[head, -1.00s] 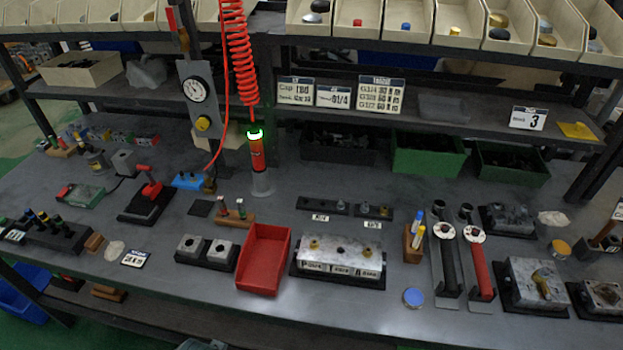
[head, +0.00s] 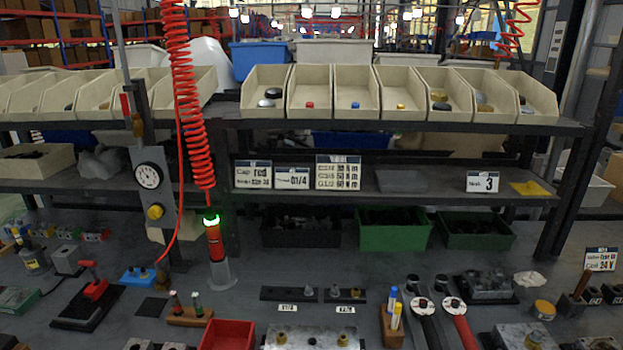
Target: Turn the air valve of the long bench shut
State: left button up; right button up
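The air valve has a red lever (head: 126,105) and a brass-coloured body (head: 137,125). It sits at the top of a grey panel (head: 142,155) at the left of the bench. The lever points up, roughly in line with the thin pipe (head: 119,45) above it. Below it on the panel are a round pressure gauge (head: 149,176) and a yellow knob (head: 155,211). The gauge reading is too small to tell. Neither of my grippers shows in the head view.
A red coiled hose (head: 187,110) hangs just right of the panel, above a red tool (head: 215,240) with a glowing green ring. A shelf edge (head: 400,124) with beige bins crosses the back. The benchtop (head: 240,285) holds blocks, a red tray (head: 228,335) and small parts.

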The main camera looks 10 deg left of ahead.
aim_at(126, 108)
jog(key=j+z, duration=0.15)
jog(key=j, duration=0.3)
jog(key=k+j+z, duration=0.15)
jog(key=j, duration=0.35)
jog(key=j+z, duration=0.2)
jog(key=j, duration=0.25)
